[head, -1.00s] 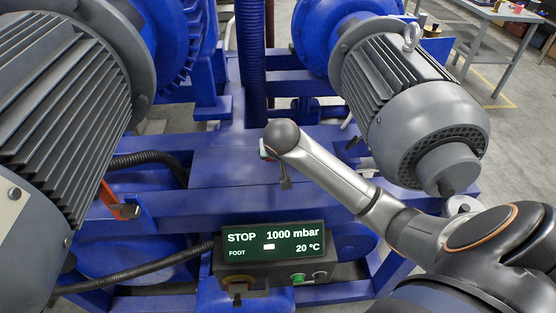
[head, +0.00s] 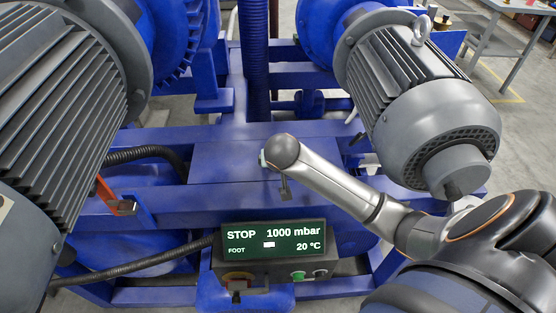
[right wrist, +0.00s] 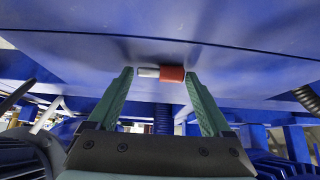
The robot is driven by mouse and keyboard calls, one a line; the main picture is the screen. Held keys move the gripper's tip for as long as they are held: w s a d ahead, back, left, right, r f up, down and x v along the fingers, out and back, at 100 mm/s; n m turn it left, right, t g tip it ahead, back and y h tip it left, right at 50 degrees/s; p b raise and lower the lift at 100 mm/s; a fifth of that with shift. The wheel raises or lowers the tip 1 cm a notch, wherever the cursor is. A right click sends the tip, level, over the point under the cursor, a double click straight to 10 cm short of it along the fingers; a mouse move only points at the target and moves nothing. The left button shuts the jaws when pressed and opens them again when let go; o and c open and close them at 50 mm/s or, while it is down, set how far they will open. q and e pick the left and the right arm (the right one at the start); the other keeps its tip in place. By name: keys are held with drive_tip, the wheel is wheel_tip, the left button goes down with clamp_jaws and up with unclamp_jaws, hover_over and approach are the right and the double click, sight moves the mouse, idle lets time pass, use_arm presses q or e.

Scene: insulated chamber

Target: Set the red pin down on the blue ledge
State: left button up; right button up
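The red pin (right wrist: 172,74), with a silver end, lies against the blue ledge (right wrist: 235,60) in the right wrist view, just beyond my fingertips. My right gripper (right wrist: 160,78) has its two green fingers spread wide, one past each end of the pin. A small gap shows at the silver end; the red end looks very close to the other finger, and I cannot tell if they touch. In the head view my right gripper (head: 264,160) is mostly hidden behind its rounded wrist, over the blue ledge (head: 222,168). The pin is hidden there. My left gripper is out of view.
A display box (head: 272,243) sits below the ledge. An orange-red bracket (head: 105,190) and a black hose (head: 150,153) are at left. The ledge left of my gripper looks clear.

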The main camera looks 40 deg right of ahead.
drive_tip(key=shift+o, duration=1)
